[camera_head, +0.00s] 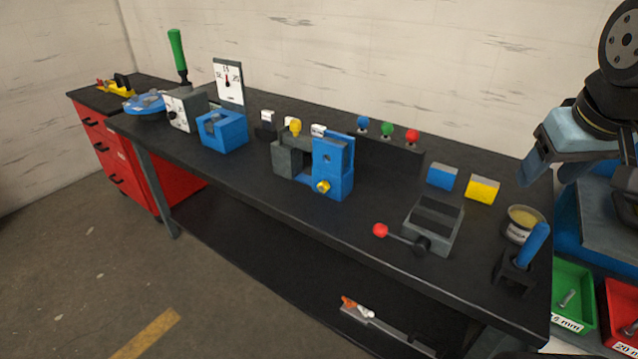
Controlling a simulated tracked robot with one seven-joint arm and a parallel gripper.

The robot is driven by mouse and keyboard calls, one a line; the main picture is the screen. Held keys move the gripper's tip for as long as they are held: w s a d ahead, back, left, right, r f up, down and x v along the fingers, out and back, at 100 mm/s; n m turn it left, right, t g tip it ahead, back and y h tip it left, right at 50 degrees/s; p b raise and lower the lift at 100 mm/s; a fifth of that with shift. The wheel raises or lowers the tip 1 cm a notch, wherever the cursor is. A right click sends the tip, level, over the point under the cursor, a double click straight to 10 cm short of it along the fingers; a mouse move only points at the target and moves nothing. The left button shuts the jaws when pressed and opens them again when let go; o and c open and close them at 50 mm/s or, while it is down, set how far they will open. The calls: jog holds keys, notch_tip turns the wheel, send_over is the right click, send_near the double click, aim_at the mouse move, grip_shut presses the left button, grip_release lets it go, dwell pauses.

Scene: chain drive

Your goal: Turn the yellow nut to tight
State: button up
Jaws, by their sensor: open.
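A small yellow nut (323,186) sits low on the front face of an upright blue block (333,165), in the middle of the bench. I cannot tell how tight it is. Another yellow knob-like piece (294,126) stands on top of the grey block (290,153) just to the left. My gripper (549,171) is at the upper right, above the right end of the bench. It is open and empty, pointing down, and well apart from the nut. Part of my arm is cut off by the right edge.
The black bench (250,195) holds a blue vise-like block (222,130), dial gauges (228,80), and blue, green and red knobs (387,131) behind. A red-knobbed lever (381,230), a grease tin (522,224) and a blue handle (532,244) stand at right. Bench space before the nut is clear.

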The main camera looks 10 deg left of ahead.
jog(key=w+a+f+n+g+h, duration=0.1)
jog(key=w+a+f+n+h, duration=0.25)
jog(key=w+a+n, duration=0.5)
jog(key=w+a+f+n+g+h, duration=0.1)
jog(key=w+a+f+n+h, duration=0.25)
jog(key=w+a+n, duration=0.45)
jog(key=n+t, duration=0.9)
jog(key=n, duration=0.8)
send_near(321, 188)
jog(key=shift+h, duration=0.3)
jog(key=x, duration=0.8)
jog(key=shift+w+f, duration=0.2)
jog(key=shift+w, duration=0.1)
jog(key=shift+c, duration=0.4)
